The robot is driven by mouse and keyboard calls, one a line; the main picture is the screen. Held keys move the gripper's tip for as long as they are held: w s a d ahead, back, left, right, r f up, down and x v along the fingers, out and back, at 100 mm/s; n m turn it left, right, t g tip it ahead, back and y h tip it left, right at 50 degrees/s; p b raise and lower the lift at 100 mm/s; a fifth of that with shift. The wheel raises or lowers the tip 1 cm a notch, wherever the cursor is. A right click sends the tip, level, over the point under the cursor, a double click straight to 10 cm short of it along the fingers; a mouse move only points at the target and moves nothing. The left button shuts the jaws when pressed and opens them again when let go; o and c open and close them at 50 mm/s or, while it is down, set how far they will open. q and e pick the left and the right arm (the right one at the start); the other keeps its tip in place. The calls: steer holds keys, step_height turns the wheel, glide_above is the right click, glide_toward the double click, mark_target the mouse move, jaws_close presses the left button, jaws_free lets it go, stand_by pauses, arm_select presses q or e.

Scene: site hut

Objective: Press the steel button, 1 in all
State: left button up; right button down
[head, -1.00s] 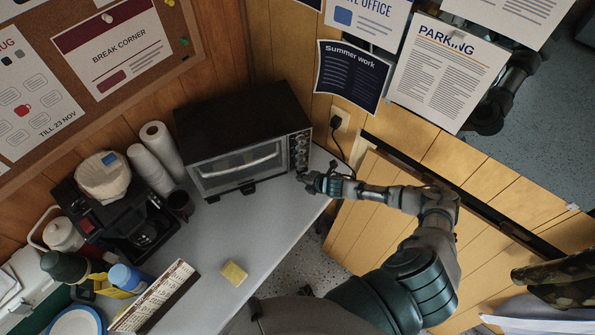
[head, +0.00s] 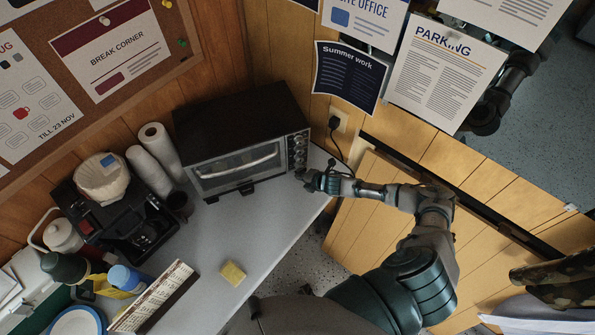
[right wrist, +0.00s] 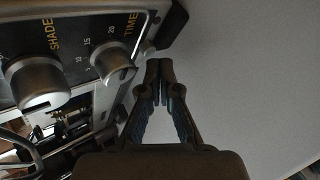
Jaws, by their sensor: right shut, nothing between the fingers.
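A toaster oven (head: 239,163) with a dark top and a glass door stands on the grey counter. Its control panel (head: 298,152) carries a column of knobs on the right of its front. In the right wrist view a small steel button (right wrist: 147,49) shows on the panel past the TIME knob (right wrist: 113,64). My right gripper (head: 301,175) is at the lower end of the panel, with its fingers shut and empty. In the right wrist view its fingertips (right wrist: 159,66) are close to the button; I cannot tell if they touch it. My left gripper is not in view.
A coffee machine (head: 120,220), paper rolls (head: 160,150), bottles and a yellow sponge (head: 232,272) are on the counter (head: 225,225). The counter ends just below my right gripper. A black plug cord (head: 337,142) hangs from the wall socket beside the oven.

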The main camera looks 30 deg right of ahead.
steer(key=shift+w+d+f, duration=0.1)
steer(key=shift+d, duration=0.25)
steer(key=shift+w+d, duration=0.1)
steer(key=shift+w, duration=0.05)
steer(key=shift+w+a, duration=0.1)
steer(key=shift+a, duration=0.3)
steer(key=shift+s+d, duration=0.2)
steer(key=shift+d, duration=0.1)
steer(key=shift+s+d+p, duration=0.2)
steer(key=shift+s+p, duration=0.3)
steer(key=shift+s, duration=0.1)
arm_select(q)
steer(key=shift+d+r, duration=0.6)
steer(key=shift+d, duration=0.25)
arm_select(e)
steer(key=shift+a, duration=0.1)
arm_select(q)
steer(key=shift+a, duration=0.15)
arm_select(e)
steer(key=shift+s+a, duration=0.1)
steer(key=shift+a, duration=0.05)
